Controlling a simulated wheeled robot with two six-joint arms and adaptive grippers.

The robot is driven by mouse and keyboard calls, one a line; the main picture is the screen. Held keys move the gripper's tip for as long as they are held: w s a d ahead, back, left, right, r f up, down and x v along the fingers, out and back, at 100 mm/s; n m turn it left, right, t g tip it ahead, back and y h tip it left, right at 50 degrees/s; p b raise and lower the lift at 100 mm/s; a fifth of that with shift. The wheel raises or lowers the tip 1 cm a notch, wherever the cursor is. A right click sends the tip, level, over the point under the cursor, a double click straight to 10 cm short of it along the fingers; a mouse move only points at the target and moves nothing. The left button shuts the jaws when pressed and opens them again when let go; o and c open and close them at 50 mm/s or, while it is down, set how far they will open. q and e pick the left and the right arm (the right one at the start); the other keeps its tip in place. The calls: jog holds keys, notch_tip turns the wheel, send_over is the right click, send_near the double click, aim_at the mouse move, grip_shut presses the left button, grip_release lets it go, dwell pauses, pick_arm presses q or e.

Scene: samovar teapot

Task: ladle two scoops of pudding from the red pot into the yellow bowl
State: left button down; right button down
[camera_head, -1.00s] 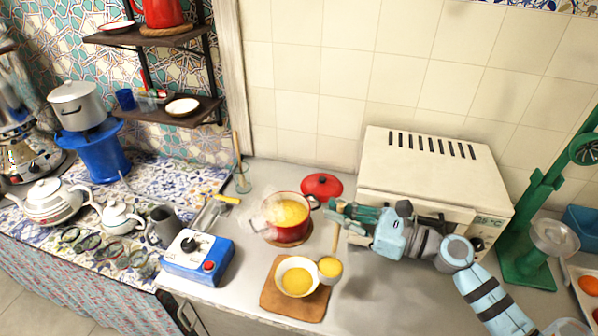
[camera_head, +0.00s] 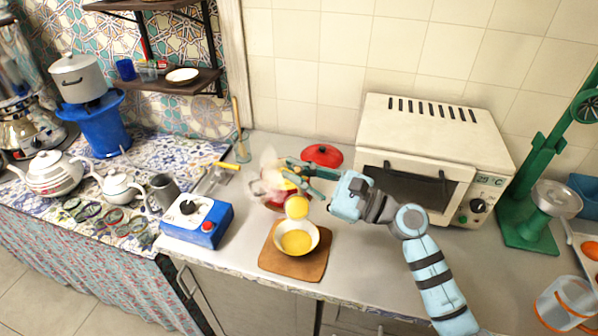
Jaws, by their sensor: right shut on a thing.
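The red pot (camera_head: 272,203) stands on the counter, partly hidden by my right gripper and a pale steam-like haze. My right gripper (camera_head: 291,172) is over the pot's right side, shut on the ladle. The ladle (camera_head: 297,207) shows its round cup full of yellow pudding, between the pot and the bowl and overlapping the pot's front edge in the picture. Its handle is mostly hidden by the gripper. The bowl (camera_head: 314,231) sits on a wooden board with yellow pudding in it. My left gripper is not in view.
The wooden board (camera_head: 280,263) lies at the counter's front edge. A red lid (camera_head: 322,154) lies behind the pot, and a white oven (camera_head: 430,140) stands to the right. A blue control box (camera_head: 197,222) is on the left. A glass with utensils (camera_head: 242,150) stands behind.

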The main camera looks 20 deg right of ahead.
jog(key=s+a+f+n+g+y+b, duration=0.2)
jog(key=s+f+n+b, duration=0.5)
jog(key=b, duration=1.3)
jog(key=s+a+n+y, duration=0.1)
jog(key=n+y, duration=0.1)
jog(key=n, duration=0.1)
jog(key=shift+s+f+b, duration=0.15)
jog(key=shift+b, duration=0.2)
jog(key=shift+a, duration=0.1)
